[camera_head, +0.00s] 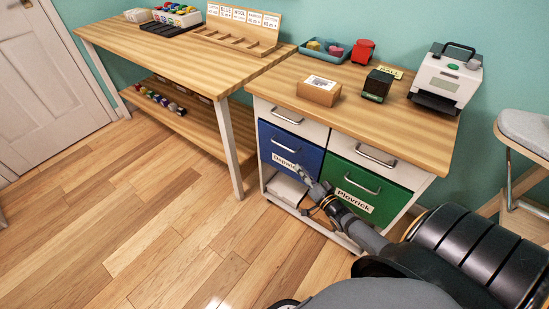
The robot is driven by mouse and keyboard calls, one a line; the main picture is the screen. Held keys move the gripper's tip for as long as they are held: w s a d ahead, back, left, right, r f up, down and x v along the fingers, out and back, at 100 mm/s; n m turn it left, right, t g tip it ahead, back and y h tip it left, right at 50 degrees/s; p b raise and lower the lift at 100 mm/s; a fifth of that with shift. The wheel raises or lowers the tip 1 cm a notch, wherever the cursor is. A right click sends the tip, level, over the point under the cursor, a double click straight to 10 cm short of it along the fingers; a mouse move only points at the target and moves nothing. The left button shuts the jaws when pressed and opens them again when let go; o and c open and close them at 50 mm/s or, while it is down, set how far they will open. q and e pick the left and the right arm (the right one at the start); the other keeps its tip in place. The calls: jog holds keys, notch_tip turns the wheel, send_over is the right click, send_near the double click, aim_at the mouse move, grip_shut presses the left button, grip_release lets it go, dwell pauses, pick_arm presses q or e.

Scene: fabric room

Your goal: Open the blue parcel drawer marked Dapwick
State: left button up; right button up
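The blue drawer (309,156) is in the left half of the cabinet under the right-hand wooden worktop. It looks closed, with its front about flush with the cabinet. Its silver handle (285,144) runs across the upper part of the front. Below the handle is a white label (282,162) that reads "Dapw", its right end hidden by my gripper. My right gripper (301,171) is in front of the drawer's lower right part, below and to the right of the handle and apart from it. Its fingers are too small to read as open or shut. My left gripper is not in view.
A green drawer (388,194) labelled Plovrick is to the right, with white drawers above both. A cardboard box (319,90), a dark green box (377,85) and a white machine (446,79) stand on the worktop. The floor at left is clear.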

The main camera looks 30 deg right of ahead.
aim_at(280, 145)
jog(key=w+r+b, duration=0.1)
jog(key=w+b, duration=0.1)
jog(key=w, duration=0.1)
jog(key=w+a+r+t+y+b, duration=0.1)
jog(key=w+r+b, duration=0.1)
jog(key=w, duration=0.2)
jog(key=w+a+r+m+t+b, duration=0.1)
jog(key=w+b, duration=0.1)
jog(key=w, duration=0.2)
jog(key=shift+a+r+b, duration=0.15)
jog(key=shift+r+b, duration=0.15)
jog(key=shift+r, duration=0.1)
jog(key=shift+w+r, duration=0.2)
jog(key=shift+w, duration=0.2)
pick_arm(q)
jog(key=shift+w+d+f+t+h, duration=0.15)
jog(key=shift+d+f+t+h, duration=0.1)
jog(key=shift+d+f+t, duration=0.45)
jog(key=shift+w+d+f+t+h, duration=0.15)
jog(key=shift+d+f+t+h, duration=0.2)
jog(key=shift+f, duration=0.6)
pick_arm(e)
grip_shut()
